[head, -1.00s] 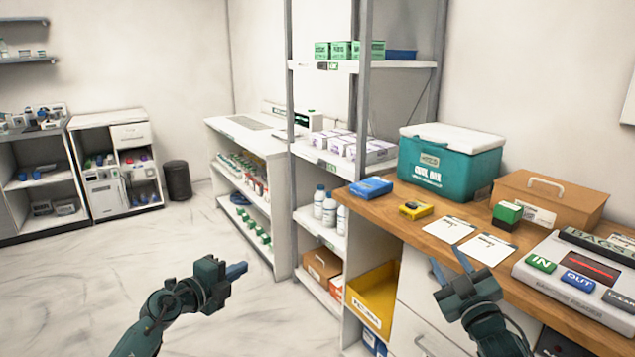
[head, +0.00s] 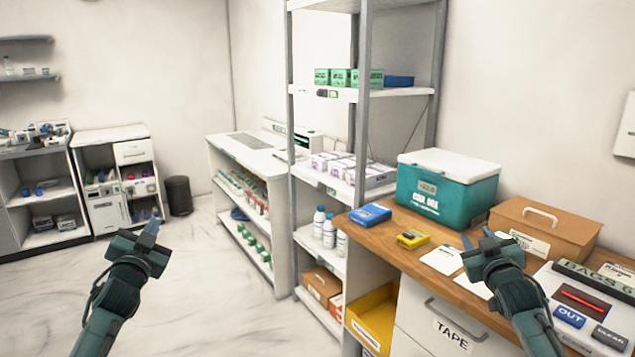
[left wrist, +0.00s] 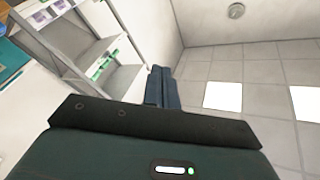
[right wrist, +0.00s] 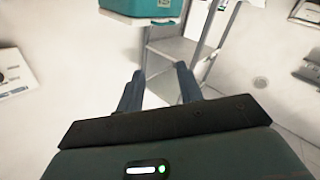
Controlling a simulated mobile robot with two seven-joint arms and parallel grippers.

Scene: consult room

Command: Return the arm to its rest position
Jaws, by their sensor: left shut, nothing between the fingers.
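My left gripper (head: 152,229) is at the lower left in the head view, raised over the open floor, with its blue fingers pointing up and away. In the left wrist view its two fingers (left wrist: 161,86) lie together with nothing between them. My right gripper (head: 477,238) is in front of the wooden counter in the head view and covers part of it. In the right wrist view its fingers (right wrist: 159,88) stand apart with an empty gap between them, so it is open.
The wooden counter (head: 387,223) carries a teal cool box (head: 445,190), a brown case (head: 545,228), a blue box (head: 370,214), a yellow item (head: 412,239) and a device with buttons (head: 570,316). A grey-post shelf (head: 366,130) stands left of it. Floor (head: 210,300) at left is clear.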

